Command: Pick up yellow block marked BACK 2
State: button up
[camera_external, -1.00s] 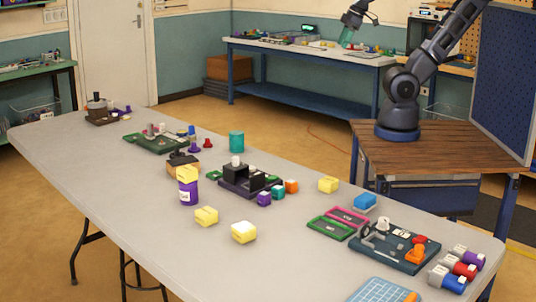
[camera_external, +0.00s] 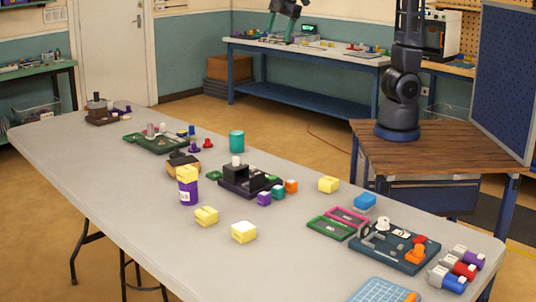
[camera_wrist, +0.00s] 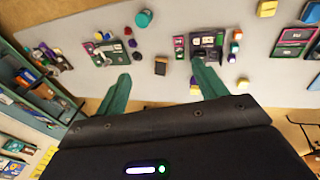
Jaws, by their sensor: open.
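Several yellow blocks are on the long grey table in the external view. One yellow block (camera_external: 206,216) and another yellow block (camera_external: 243,232) lie at the near side. A third yellow block (camera_external: 328,185) is farther right, and a yellow piece (camera_external: 187,173) sits on top of a purple can (camera_external: 188,192). I cannot read BACK 2 on any of them. My gripper (camera_external: 281,24) is high beyond the table, open and empty. In the wrist view its green fingers (camera_wrist: 160,68) are spread wide, with yellow blocks (camera_wrist: 267,8) (camera_wrist: 243,84) on the table beyond them.
A dark tray with parts (camera_external: 250,183) and a teal cylinder (camera_external: 237,141) stand mid-table. The table's near left part is clear.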

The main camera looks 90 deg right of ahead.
jog(key=w+a+f+n, duration=0.4)
jog(key=w+a, duration=0.6)
jog(key=a, duration=0.1)
jog(key=n+h, duration=0.3)
jog(key=n, duration=1)
send_over(206, 211)
jog(key=s+a, duration=0.3)
notch_tip(206, 211, down, 33)
jog(key=shift+y, duration=0.3)
jog(key=x, duration=1)
jog(key=shift+w+d+f, duration=0.15)
jog(key=shift+d+f, duration=0.05)
jog(key=shift+d, duration=0.1)
jog(key=shift+c, duration=0.2)
jog(key=c, duration=1)
